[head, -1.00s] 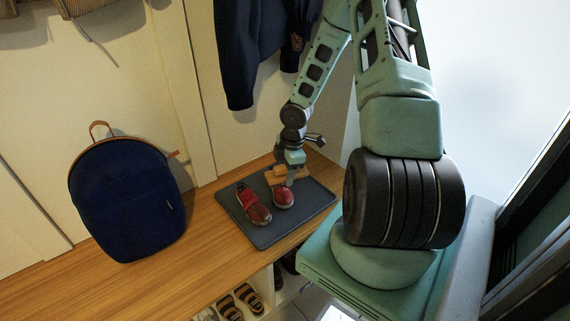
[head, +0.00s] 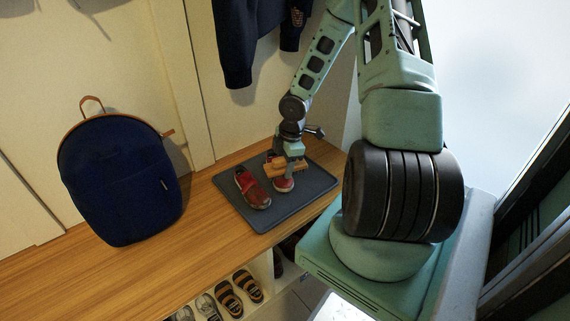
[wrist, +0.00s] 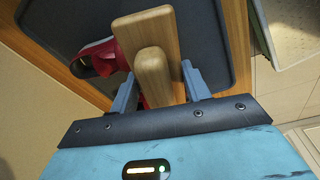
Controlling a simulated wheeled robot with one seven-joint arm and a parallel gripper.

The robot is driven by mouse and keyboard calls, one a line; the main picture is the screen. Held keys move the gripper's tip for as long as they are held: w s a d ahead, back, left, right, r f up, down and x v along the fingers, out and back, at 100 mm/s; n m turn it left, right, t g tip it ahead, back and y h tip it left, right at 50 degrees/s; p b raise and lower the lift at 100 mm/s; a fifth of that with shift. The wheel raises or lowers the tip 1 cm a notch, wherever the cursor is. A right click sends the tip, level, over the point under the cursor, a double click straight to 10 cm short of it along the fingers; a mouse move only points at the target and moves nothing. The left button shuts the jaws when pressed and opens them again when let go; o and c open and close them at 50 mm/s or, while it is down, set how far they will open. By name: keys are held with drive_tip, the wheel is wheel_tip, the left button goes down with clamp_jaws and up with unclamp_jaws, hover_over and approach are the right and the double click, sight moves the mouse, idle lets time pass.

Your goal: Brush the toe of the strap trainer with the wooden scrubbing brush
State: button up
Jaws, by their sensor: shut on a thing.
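My gripper (head: 290,165) is shut on the wooden scrubbing brush (head: 285,167). In the wrist view the brush (wrist: 150,40) shows as a pale wooden block with its handle between my fingers (wrist: 158,86). The strap trainers are a red pair with pale soles on a dark tray (head: 308,196). The left trainer (head: 252,188) lies clear of the brush. The right trainer (head: 284,184) is under the brush and partly hidden by it. Red shoe parts (wrist: 100,57) also show beside and below the brush in the wrist view. I cannot tell whether bristles touch the shoe.
A navy backpack (head: 122,178) stands on the wooden bench (head: 205,225) at the left. A dark jacket (head: 255,40) hangs behind the tray. Sandals (head: 240,292) and other shoes sit in cubbies below. The bench between backpack and tray is clear.

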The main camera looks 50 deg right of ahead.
drive_tip(key=shift+f+b, duration=1)
drive_tip(key=shift+f, duration=0.4)
idle(0.4)
